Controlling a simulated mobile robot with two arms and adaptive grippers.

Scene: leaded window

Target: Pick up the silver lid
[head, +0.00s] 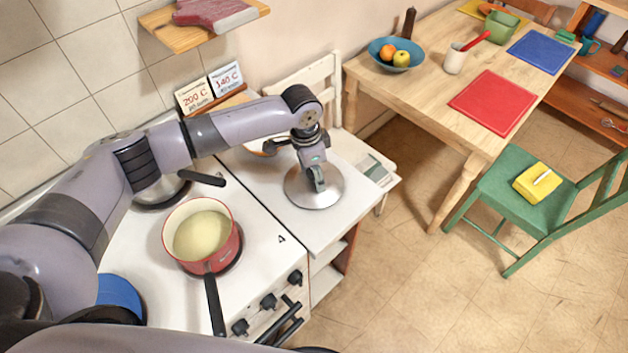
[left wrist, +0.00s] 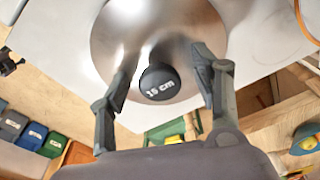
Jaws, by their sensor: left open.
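The silver lid (head: 332,191) is a round metal disc lying on the white counter right of the stove. In the left wrist view the shiny lid (left wrist: 108,40) fills the upper middle, with a black knob (left wrist: 159,84) marked "15 cm". My left gripper (head: 317,183) points down over the lid's middle in the head view. In the left wrist view its two fingers (left wrist: 165,60) are apart, one on each side of the knob. I cannot tell whether they touch it. The gripper partly hides the lid in the head view. My right gripper is not in view.
A red saucepan (head: 236,252) with pale yellow contents stands on the stove, its black handle (head: 214,305) pointing to the front. Temperature cards (head: 210,87) stand against the wall. A white chair (head: 335,85) is behind the counter. A wooden table (head: 430,90) stands to the right.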

